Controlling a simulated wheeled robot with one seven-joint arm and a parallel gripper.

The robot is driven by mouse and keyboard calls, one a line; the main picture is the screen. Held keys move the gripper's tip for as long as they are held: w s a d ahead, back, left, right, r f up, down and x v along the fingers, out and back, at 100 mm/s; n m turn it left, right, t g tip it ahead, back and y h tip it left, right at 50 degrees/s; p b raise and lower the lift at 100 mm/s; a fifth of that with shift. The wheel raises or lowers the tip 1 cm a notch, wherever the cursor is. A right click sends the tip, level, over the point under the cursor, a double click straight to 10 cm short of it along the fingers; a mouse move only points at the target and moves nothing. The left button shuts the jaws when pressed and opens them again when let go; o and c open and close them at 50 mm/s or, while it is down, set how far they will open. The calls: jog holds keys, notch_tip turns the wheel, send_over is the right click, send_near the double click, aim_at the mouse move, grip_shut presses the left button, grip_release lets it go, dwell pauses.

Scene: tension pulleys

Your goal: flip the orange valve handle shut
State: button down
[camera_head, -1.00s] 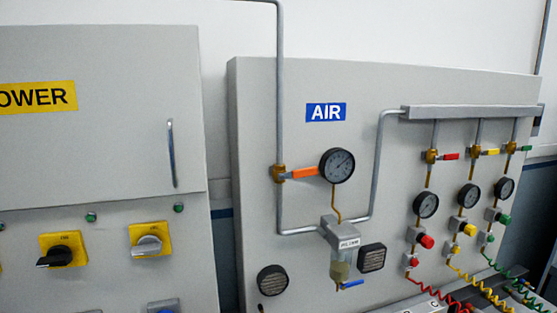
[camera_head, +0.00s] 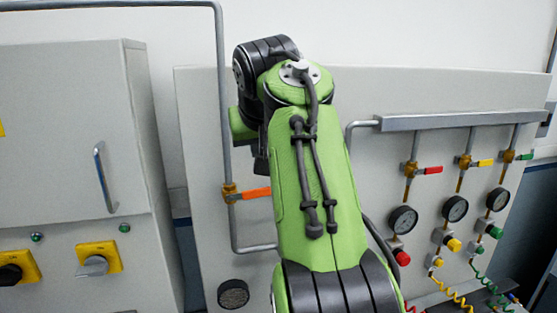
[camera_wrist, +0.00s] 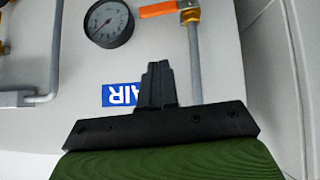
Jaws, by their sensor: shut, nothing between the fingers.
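The orange valve handle (camera_head: 256,193) sticks out to the right, roughly level, from a brass valve (camera_head: 229,193) on a vertical grey pipe in the head view. My arm hides its right end there. In the wrist view, which is upside down, the orange handle (camera_wrist: 158,9) shows at the top edge, extending left from its brass valve (camera_wrist: 190,14). My gripper (camera_wrist: 158,68) is shut and empty, in front of the panel near the blue AIR label, and looks apart from the handle. My arm hides the gripper in the head view.
A round gauge (camera_wrist: 108,22) sits beside the handle. The vertical pipe (camera_wrist: 195,65) runs close to my fingers in the wrist view. Smaller red (camera_head: 428,170), yellow and green valve handles are at the right of the panel. A grey cabinet (camera_head: 75,140) stands at the left.

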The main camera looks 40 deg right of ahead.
jog(key=b, duration=0.1)
send_over(249, 195)
jog(key=s+d, duration=0.1)
jog(key=s, duration=0.2)
notch_tip(249, 195, down, 6)
jog(key=f+b, duration=0.2)
jog(key=f, duration=0.1)
jog(key=f+b, duration=0.1)
jog(key=shift+w+d+f, duration=0.1)
jog(key=shift+w+f, duration=0.15)
jog(key=shift+w, duration=0.1)
